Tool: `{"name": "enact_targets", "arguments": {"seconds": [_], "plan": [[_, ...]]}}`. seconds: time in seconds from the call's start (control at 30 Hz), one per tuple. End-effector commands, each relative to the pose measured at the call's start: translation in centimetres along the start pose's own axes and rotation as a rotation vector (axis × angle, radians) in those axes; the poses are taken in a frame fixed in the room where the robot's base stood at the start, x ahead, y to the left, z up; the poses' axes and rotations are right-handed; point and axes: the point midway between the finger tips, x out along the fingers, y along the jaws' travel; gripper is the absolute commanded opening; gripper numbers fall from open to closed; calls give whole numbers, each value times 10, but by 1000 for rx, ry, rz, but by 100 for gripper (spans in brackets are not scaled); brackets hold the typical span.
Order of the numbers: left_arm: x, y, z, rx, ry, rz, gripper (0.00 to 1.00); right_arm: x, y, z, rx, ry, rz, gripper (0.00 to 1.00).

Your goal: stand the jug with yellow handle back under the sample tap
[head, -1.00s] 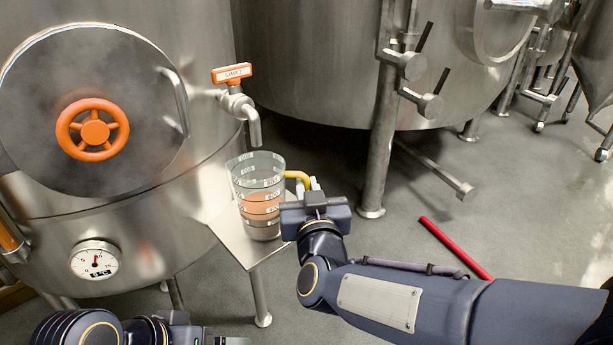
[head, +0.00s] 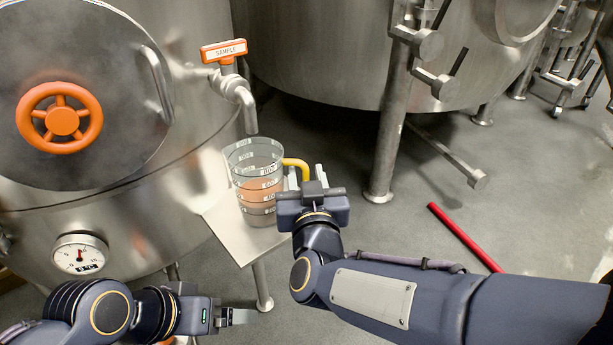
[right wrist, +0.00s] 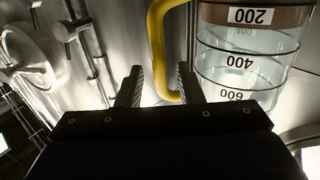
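The clear jug (head: 259,158) has a yellow handle (head: 297,162) and white scale marks, and holds orange-brown liquid. It stands upright on the small metal shelf (head: 236,233), just below the spout of the sample tap (head: 238,92). My right gripper (head: 306,176) is at the handle side, its fingers apart. In the right wrist view the handle (right wrist: 157,45) shows between the separated fingertips (right wrist: 160,82), with visible gaps; the jug (right wrist: 245,62) appears upside down there. My left gripper (head: 240,316) is low at left, away from the jug; its finger gap is unclear.
A steel tank with an orange handwheel (head: 60,121) and a dial gauge (head: 80,254) stands at left. A tank leg (head: 388,135) rises behind the right gripper. A red bar (head: 465,238) lies on the floor at right. Open floor surrounds it.

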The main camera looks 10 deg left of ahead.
Motion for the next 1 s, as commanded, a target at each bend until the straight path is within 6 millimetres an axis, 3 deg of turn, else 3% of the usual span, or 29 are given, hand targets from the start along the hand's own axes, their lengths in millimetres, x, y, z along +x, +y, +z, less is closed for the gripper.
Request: {"name": "enact_targets", "arguments": {"seconds": [0.27, 0.7, 1.0], "plan": [[-2, 1, -1, 0, 0, 0, 95, -7, -1, -3, 1, 0, -2, 33], [-9, 4, -5, 0, 0, 0, 95, -94, 0, -4, 0, 0, -4, 33], [-11, 5, -6, 0, 0, 0, 95, -120, 0, -2, -1, 1, -1, 33]]}}
